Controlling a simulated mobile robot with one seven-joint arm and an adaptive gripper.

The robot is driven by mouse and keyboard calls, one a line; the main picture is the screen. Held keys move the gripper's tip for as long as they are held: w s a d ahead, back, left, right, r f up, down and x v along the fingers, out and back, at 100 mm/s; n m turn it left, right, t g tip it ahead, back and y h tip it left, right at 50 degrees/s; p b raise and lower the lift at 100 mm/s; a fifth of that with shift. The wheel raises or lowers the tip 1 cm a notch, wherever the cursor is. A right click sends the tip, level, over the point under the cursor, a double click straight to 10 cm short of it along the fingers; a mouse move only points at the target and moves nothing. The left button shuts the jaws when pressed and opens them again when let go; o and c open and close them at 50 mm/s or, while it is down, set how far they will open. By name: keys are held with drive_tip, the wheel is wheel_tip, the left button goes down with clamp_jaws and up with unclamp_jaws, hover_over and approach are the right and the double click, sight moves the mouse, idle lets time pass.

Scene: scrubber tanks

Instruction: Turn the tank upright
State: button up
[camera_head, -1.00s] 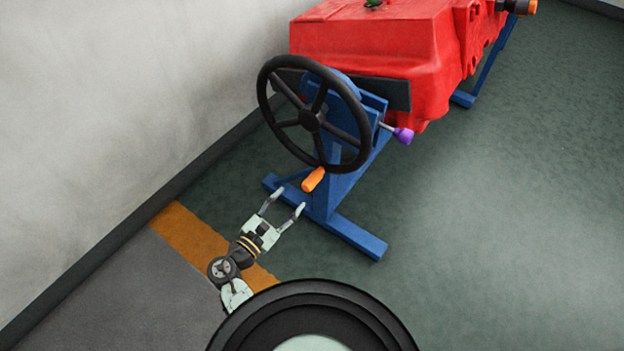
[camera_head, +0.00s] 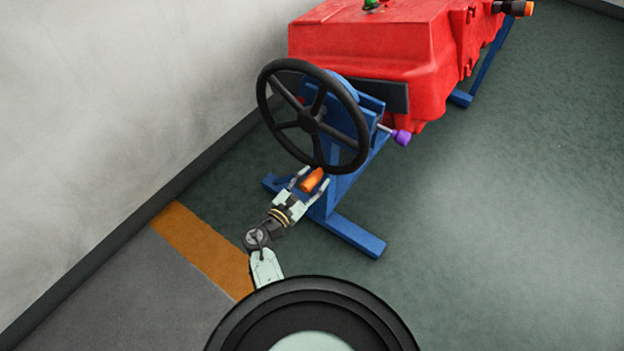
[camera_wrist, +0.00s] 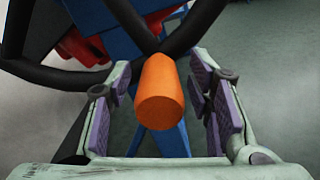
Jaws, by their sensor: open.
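The red tank (camera_head: 365,45) rests on a blue stand (camera_head: 352,232) at the upper middle of the head view. A black handwheel (camera_head: 309,120) is on the stand's near end. Its orange handle (camera_head: 313,180) sticks out at the bottom of the rim. My gripper (camera_head: 310,176) is open, with its fingers on either side of the handle. In the wrist view the orange handle (camera_wrist: 160,92) stands between the two open fingers, with a gap visible on both sides. A purple knob (camera_head: 401,137) on a pin sits right of the wheel.
A grey wall (camera_head: 120,90) runs along the left. An orange stripe (camera_head: 205,248) crosses the floor near my arm. The green floor (camera_head: 510,200) to the right is clear. A black fitting with an orange end (camera_head: 515,8) is at the tank's far end.

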drive_tip(key=shift+c, duration=0.6)
clamp_jaws()
